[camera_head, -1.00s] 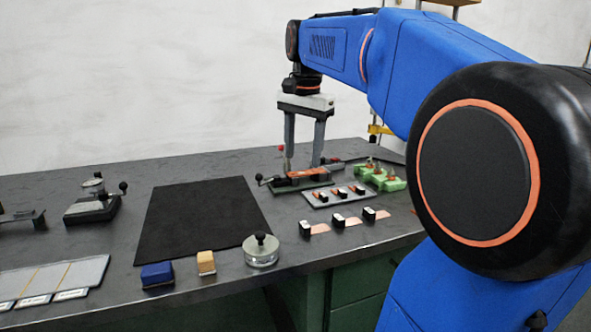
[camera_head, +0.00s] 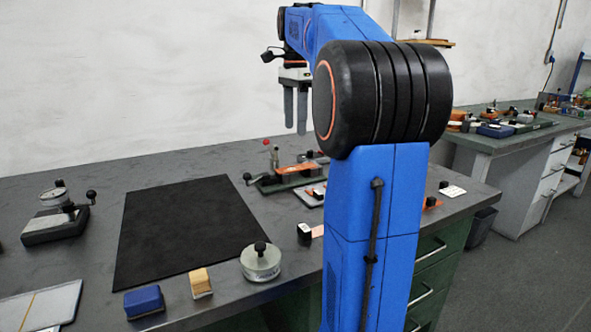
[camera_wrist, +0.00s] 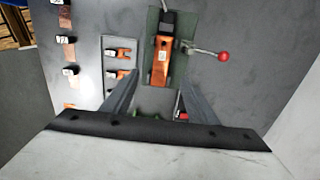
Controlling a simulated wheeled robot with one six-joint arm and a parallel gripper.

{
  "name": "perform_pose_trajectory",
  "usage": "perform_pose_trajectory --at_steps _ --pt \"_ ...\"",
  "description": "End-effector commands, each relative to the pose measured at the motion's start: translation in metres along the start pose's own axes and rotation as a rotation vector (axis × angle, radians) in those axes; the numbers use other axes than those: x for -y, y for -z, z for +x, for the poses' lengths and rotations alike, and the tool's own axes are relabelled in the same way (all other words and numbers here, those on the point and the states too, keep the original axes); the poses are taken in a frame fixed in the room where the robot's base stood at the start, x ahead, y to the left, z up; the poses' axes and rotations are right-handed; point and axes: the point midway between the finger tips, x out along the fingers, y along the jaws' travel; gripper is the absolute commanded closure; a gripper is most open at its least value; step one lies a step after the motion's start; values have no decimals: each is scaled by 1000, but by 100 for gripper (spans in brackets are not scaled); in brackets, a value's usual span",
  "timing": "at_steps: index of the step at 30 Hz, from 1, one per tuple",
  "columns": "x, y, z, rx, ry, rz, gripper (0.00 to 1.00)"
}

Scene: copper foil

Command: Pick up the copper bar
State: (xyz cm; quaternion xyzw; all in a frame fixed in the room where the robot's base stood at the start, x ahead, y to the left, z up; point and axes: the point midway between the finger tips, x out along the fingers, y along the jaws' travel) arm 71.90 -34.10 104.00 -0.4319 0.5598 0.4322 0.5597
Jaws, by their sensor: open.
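An orange copper-coloured bar (camera_head: 303,168) with a small pale label lies on a dark green clamp fixture (camera_head: 262,188) near the back of the bench. The fixture has a red-knobbed lever (camera_head: 267,144). The wrist view shows the bar (camera_wrist: 159,72) lengthwise on the green base (camera_wrist: 179,58), with a dark clamp part at its far end. My gripper (camera_head: 295,127) is open and empty, above the bench behind the fixture in the head view. In the wrist view the fingers of my gripper (camera_wrist: 158,82) stand apart on either side of the bar's near end, not touching it.
A grey tray (camera_wrist: 109,45) with copper pieces lies beside the fixture, and several clipped copper strips (camera_wrist: 66,57) lie beyond it. A black mat (camera_head: 170,230), a round weight (camera_head: 260,262) and two small blocks (camera_head: 144,301) are on the bench. My arm hides the bench's right part.

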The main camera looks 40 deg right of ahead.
Motion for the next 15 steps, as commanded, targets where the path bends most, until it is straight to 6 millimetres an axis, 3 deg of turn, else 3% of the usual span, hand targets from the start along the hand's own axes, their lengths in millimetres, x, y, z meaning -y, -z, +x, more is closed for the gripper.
perform_pose_trajectory --at_steps 9,15 --pt "0 0 53 1 -2 -1 47" --pt "0 0 66 0 0 -1 47"
